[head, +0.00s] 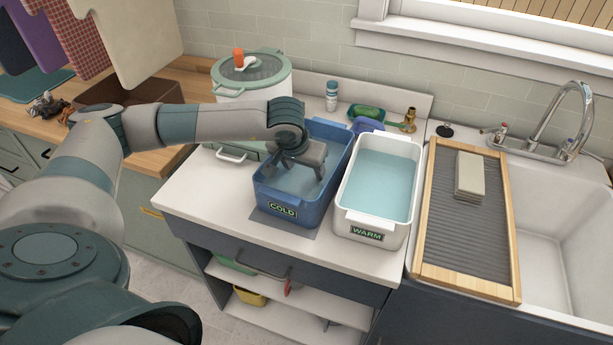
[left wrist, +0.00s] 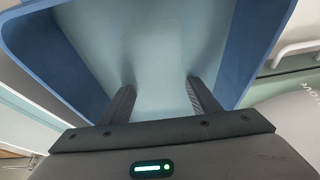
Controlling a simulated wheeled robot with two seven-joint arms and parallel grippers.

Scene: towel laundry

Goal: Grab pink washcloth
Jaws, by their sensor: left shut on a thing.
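My left gripper (head: 295,180) reaches down into the blue bin labelled COLD (head: 287,207), which holds water (head: 303,190). The left wrist view shows its two fingers (left wrist: 160,86) dipping into the pale water inside the blue bin wall (left wrist: 252,50). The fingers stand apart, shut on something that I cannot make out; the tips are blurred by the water. I see no pink washcloth in either view. My right gripper is not in view.
A white bin labelled WARM (head: 376,222), holding water, stands right of the blue bin. A ribbed board (head: 462,235) with a folded beige cloth (head: 470,176) lies over the sink (head: 560,250). A lidded pot (head: 251,80) stands behind. Cloths hang at the upper left.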

